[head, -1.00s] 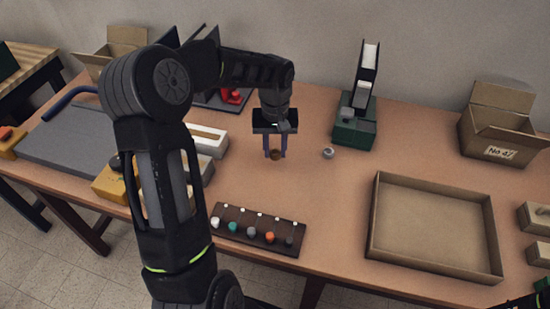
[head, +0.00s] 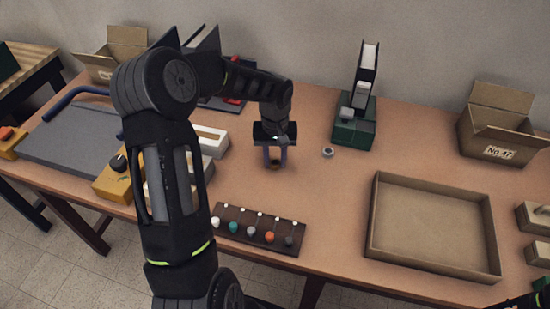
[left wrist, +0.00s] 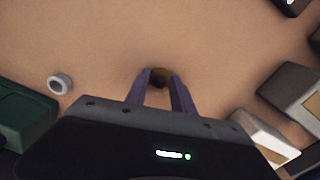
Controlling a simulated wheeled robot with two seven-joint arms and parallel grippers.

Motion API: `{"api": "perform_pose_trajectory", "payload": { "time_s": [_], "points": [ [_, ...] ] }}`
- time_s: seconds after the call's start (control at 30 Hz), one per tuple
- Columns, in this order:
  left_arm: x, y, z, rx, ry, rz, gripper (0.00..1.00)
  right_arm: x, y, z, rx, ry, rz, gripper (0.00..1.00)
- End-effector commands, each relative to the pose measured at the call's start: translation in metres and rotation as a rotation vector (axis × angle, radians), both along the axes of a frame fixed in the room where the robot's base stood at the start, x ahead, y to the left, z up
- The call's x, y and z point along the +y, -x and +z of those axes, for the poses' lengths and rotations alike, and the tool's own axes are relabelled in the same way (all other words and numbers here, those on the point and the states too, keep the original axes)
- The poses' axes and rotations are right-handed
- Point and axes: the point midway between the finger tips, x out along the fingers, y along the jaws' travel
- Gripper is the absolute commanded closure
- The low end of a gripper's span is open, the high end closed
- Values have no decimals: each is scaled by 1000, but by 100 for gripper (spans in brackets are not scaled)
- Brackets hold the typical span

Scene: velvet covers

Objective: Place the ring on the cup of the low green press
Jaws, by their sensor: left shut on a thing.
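My left gripper (head: 275,164) is shut on a small round brown ring-like piece (left wrist: 160,77), held between the purple fingertips above the table. Its middle looks dark; the fingers hide its sides. The low green press (head: 353,133) stands at the back, right of the gripper, with a tall black-and-white upright. Its green body also shows at the left of the left wrist view (left wrist: 22,117). The press cup cannot be made out clearly. A pale grey ring-shaped piece (head: 328,152) lies on the table between gripper and press.
A dark rack (head: 258,229) with several coloured knobs lies in front. An empty shallow cardboard tray (head: 436,270) is at right, with an open cardboard box (head: 497,137) behind it. White and yellow blocks and a grey board (head: 70,145) are at left.

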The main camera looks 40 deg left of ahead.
Motion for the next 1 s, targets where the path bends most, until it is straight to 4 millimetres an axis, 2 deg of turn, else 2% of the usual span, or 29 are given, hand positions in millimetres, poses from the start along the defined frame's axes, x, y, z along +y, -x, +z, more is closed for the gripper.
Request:
{"api": "perform_pose_trajectory", "payload": {
  "time_s": [0.07,0.1,0.33,0.6,0.77,0.87,1.0],
  "points": [
    [0,0,-4,0,0,0,100,0,0,-4,0,0,0,53],
    [0,0,-3,-1,-1,0,68,0,0,-3,0,0,0,53],
    [0,0,-2,0,0,0,49,0,0,-2,0,0,0,53],
    [0,0,-1,0,0,0,49,0,0,-2,0,0,0,53],
    [1,0,6,-2,-1,1,49,0,0,0,0,0,0,53],
    [0,-1,19,-2,-2,1,49,0,0,-2,0,0,0,53],
    [1,-1,46,-5,-3,1,49,0,0,-4,0,0,0,53]
  ]
}}
